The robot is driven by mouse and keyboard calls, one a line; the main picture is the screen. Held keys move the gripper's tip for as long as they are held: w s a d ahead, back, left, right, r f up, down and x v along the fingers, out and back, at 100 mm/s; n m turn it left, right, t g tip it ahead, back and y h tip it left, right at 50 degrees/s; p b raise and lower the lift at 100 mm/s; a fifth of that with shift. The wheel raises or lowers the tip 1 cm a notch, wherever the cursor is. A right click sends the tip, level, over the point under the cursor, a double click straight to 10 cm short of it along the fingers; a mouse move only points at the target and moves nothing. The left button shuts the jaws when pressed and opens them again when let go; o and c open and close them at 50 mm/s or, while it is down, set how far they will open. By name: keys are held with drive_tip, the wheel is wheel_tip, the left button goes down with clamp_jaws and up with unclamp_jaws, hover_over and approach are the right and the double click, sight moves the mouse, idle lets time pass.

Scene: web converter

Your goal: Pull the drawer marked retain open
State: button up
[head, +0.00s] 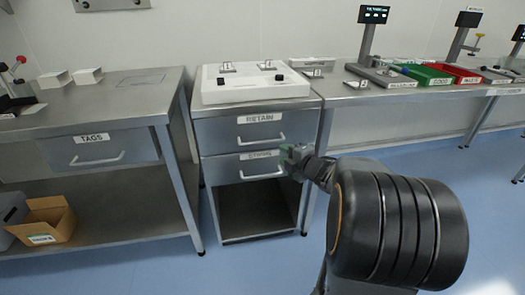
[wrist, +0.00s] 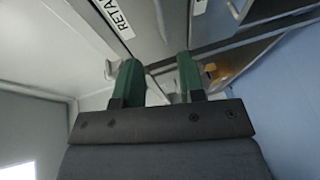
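The drawer marked RETAIN (head: 232,131) is the upper drawer of the middle steel cabinet in the head view, its front flush and closed. It has a bar handle (head: 262,142) under its label. In the wrist view part of its label (wrist: 118,14) shows at the top. My gripper (head: 289,156) is in front of the cabinet's right side, low and right of that handle, near the lower drawer's right edge. In the wrist view my gripper (wrist: 159,80) has its two green fingers apart, with a gap between them. I cannot tell whether a finger touches the handle.
A lower drawer (head: 222,170) with its own handle sits below, over an open shelf space. A bench with a TAGS drawer (head: 98,150) stands left; a long bench (head: 395,96) with green and red trays stands right. Blue floor is clear in front.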

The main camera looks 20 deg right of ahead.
sight(263, 143)
drive_tip(key=b+x, duration=0.2)
drive_tip(key=x, duration=1.1)
drive_tip(key=shift+w+a+f+b, duration=0.1)
drive_tip(key=shift+a+b, duration=0.05)
drive_tip(key=shift+b, duration=0.25)
clamp_jaws()
